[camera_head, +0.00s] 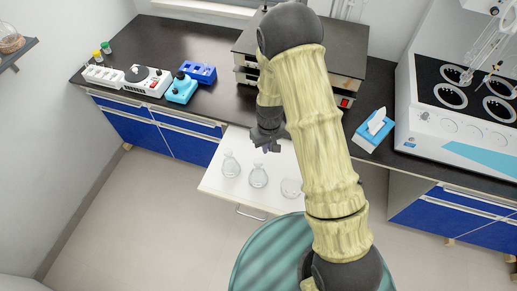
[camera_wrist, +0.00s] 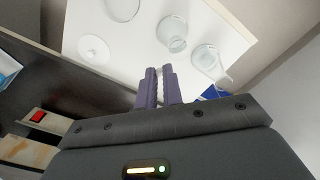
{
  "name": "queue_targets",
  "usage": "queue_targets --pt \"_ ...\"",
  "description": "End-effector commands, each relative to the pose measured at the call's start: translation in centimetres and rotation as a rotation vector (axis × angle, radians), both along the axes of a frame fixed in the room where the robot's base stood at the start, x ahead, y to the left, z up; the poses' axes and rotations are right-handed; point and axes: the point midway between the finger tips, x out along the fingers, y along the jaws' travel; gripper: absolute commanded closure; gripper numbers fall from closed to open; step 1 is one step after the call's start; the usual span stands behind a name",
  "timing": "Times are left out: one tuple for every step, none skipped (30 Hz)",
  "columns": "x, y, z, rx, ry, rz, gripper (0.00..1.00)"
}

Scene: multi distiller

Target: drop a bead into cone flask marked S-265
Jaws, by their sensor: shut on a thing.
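My gripper (camera_head: 267,146) hangs from the arm above the back of a white pull-out board. In the wrist view its two purple fingers (camera_wrist: 158,72) are close together, with a small pale thing, taken as the bead, between them and mostly hidden. Two clear cone flasks stand upright on the board in front of the gripper: the left flask (camera_head: 230,164) and the middle flask (camera_head: 258,176). They also show in the wrist view, the left one at the right (camera_wrist: 207,58) and the middle one nearer the centre (camera_wrist: 172,32). I cannot read S-265 on either.
A round clear glass vessel (camera_head: 291,188) sits right of the flasks on the white board (camera_head: 214,181). A small white round piece (camera_wrist: 94,48) shows in the wrist view. A tissue box (camera_head: 374,129), grey apparatus and blue-white devices stand on the black counter.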

Motion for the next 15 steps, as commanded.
queue_targets --pt "-0.4 1.5 0.2 -0.001 -0.003 0.064 1.00" --pt "-0.6 2.1 0.4 -0.002 -0.003 0.091 1.00" --pt "-0.8 2.7 0.6 -0.004 -0.001 0.121 1.00" --pt "-0.9 3.0 0.7 -0.005 -0.002 0.136 1.00" --pt "-1.0 3.2 0.8 -0.005 -0.002 0.145 1.00" --pt "-1.0 3.3 0.9 -0.006 -0.001 0.152 1.00" --pt "-1.0 3.3 1.0 -0.006 -0.001 0.153 1.00" --pt "-1.0 3.3 1.0 -0.006 -0.001 0.153 1.00" --pt "-1.0 3.3 1.0 -0.006 -0.001 0.152 1.00" --pt "-1.0 3.3 1.0 -0.005 -0.001 0.151 1.00" --pt "-1.0 3.3 1.0 -0.005 -0.001 0.151 1.00" --pt "-1.0 3.3 1.0 -0.005 -0.001 0.151 1.00" --pt "-1.0 3.3 1.0 -0.005 -0.001 0.150 1.00" --pt "-1.0 3.3 0.9 -0.005 -0.001 0.150 1.00" --pt "-1.0 3.3 0.9 -0.005 -0.001 0.150 1.00"
